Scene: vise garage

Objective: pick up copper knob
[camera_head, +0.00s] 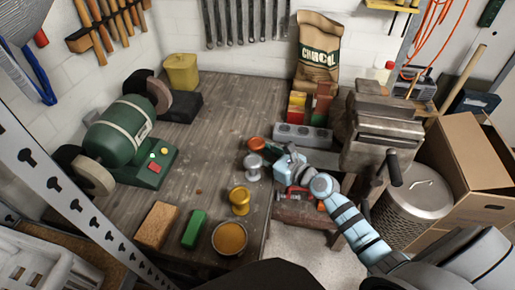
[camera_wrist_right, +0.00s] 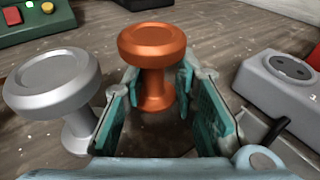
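The copper knob (camera_head: 257,145) stands upright on the wooden workbench (camera_head: 225,125), behind a silver knob (camera_head: 253,167). In the right wrist view the copper knob (camera_wrist_right: 152,62) has a wide round cap on a narrower stem. My right gripper (camera_wrist_right: 160,105) is open there, with a teal finger pad on each side of the stem's lower part. I cannot see the pads touching it. In the head view my right gripper (camera_head: 272,158) reaches the knob from the right. My left gripper is not in view.
The silver knob (camera_wrist_right: 60,95) is just left of my right gripper. A gold knob (camera_head: 239,200) stands nearer. A grey power strip (camera_head: 302,137) lies to the right, before the vise (camera_head: 383,130). A green bench grinder (camera_head: 122,132) is at left.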

